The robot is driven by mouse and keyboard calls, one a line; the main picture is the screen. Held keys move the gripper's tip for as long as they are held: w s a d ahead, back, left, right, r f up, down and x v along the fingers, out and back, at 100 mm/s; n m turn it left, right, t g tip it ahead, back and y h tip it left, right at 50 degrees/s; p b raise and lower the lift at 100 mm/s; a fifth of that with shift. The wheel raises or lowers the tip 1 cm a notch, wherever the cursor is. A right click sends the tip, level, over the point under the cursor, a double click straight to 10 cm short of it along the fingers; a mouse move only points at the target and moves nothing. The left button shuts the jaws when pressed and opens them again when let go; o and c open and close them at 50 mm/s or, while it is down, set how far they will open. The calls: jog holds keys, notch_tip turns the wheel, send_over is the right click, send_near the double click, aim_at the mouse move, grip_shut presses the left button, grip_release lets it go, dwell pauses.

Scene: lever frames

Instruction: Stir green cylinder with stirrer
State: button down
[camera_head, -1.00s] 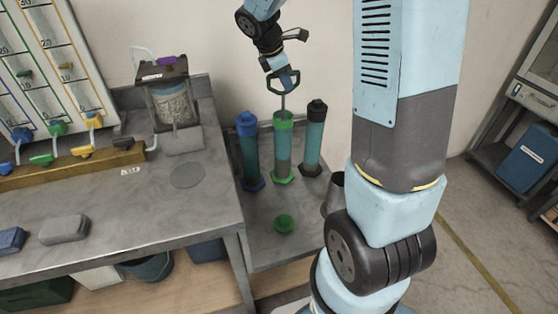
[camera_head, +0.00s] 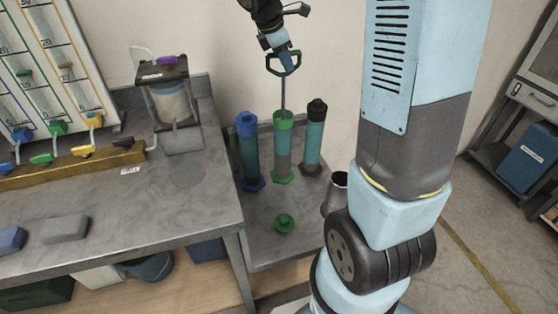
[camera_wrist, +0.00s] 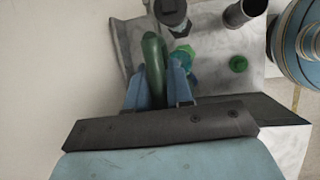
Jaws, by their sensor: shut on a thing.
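The green cylinder (camera_head: 283,152) is a clear tube with a green collar and green foot, standing upright between a blue and a black one. Its green top also shows in the wrist view (camera_wrist: 182,54). The stirrer (camera_head: 283,95) has a dark green loop handle and a thin rod that runs down to the cylinder's open top; its lower end is hidden. My gripper (camera_head: 287,54) is shut on the handle, well above the cylinder. In the wrist view its blue fingers (camera_wrist: 162,84) close around the green handle (camera_wrist: 154,58).
The blue cylinder (camera_head: 250,155) and black cylinder (camera_head: 314,140) stand close on either side. A green cap (camera_head: 284,223) lies on the tray in front. A metal cup (camera_head: 335,192) stands at right. A workbench (camera_head: 130,215) is at left, and the wall is close behind.

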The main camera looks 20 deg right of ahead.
jog(key=shift+r, duration=2.15)
jog(key=shift+f, duration=0.1)
jog(key=shift+f, duration=3.7)
notch_tip(320, 180, down, 6)
jog(key=shift+f, duration=0.2)
jog(key=shift+r, duration=3.8)
